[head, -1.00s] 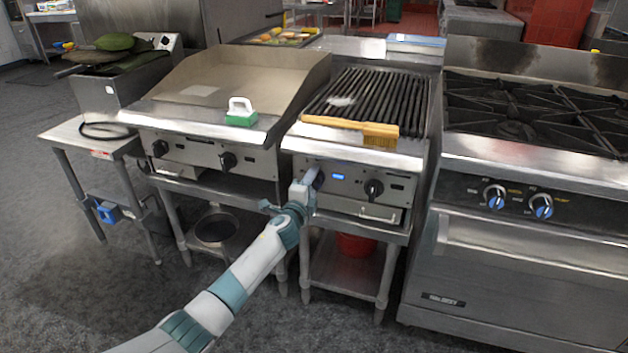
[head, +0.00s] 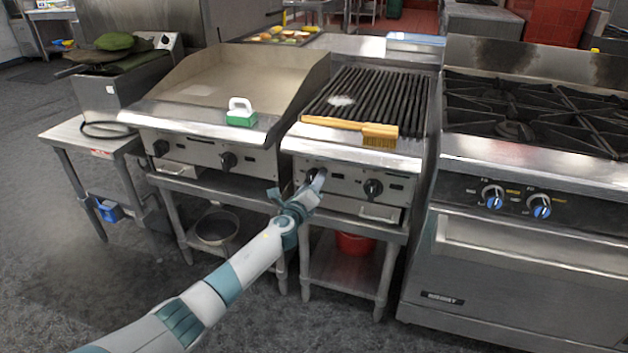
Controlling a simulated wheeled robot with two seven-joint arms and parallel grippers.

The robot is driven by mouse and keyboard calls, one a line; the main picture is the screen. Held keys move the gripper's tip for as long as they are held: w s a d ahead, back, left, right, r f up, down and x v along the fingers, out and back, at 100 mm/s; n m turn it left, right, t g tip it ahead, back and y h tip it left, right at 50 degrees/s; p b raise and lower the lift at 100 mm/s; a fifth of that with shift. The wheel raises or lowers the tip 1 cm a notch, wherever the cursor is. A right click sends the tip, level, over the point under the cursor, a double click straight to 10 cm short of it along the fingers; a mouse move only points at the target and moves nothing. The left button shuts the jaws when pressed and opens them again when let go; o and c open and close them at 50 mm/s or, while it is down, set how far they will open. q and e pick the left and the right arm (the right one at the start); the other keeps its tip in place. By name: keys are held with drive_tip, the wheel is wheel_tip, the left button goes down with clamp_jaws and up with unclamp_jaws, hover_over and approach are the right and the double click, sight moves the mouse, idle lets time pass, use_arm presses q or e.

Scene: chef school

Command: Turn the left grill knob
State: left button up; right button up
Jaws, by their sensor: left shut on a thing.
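The grill (head: 292,138) stands in the middle, with black grates on top and a steel front panel. Its left knob (head: 311,173) is dark and mostly hidden by my left gripper (head: 317,180). My left gripper is at the panel, shut on this knob, with the arm coming up from the lower left. The grill's right knob (head: 373,188) is black and in plain view, apart from the gripper. My right gripper is out of view.
A wood-handled brush (head: 350,125) lies on the grill's front ledge. A griddle (head: 225,80) with a green and white scrubber (head: 240,113) is on the left. A range (head: 530,200) stands on the right. Open floor lies in front.

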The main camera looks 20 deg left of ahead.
use_arm(q)
drive_tip(key=shift+s+f, duration=0.15)
drive_tip(key=shift+f, duration=0.3)
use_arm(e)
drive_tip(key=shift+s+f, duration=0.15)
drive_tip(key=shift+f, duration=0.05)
use_arm(q)
drive_tip(key=o, duration=0.8)
drive_tip(key=shift+r, duration=0.15)
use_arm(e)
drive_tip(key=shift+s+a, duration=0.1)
use_arm(q)
drive_tip(key=shift+r, duration=0.15)
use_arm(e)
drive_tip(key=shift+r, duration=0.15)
use_arm(q)
drive_tip(key=shift+s, duration=0.15)
drive_tip(key=s+p, duration=0.1)
drive_tip(key=s, duration=0.4)
drive_tip(key=s+p, duration=0.1)
drive_tip(key=s, duration=1.1)
drive_tip(key=shift+a+p, duration=0.35)
drive_tip(key=shift+p, duration=0.05)
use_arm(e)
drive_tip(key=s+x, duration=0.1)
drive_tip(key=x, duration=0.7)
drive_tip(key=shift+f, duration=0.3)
